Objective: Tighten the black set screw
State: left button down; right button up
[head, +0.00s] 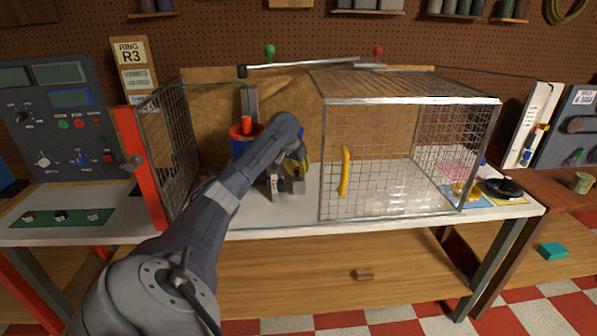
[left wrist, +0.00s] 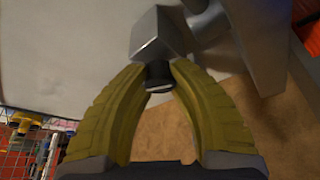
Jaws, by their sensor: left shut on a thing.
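In the left wrist view, the black set screw (left wrist: 158,74) is a short dark cylinder against a grey metal block (left wrist: 160,35). My left gripper (left wrist: 158,88) has its two yellow-green fingers closed around the screw, one on each side, with the tips close to the block. In the head view my left arm reaches over the bench, and the left gripper (head: 301,163) is low beside the blue rotor housing (head: 238,147). The screw is too small or hidden to make out there. My right gripper is not in view.
A wire mesh cage (head: 410,100) with a yellow handle (head: 345,172) stands right of my arm. An open mesh door with a red post (head: 139,165) stands left. A control panel (head: 55,120) is at far left. The white bench top inside the cage looks clear.

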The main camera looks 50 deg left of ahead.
pick_arm(q)
jog(key=shift+m+h, duration=0.6)
jog(key=shift+m, duration=0.9)
jog(key=c, duration=1)
grip_release()
jog(key=shift+c, duration=0.2)
jog(key=v, duration=1.2)
jog(key=shift+s+a, duration=0.1)
jog(key=shift+s, duration=0.05)
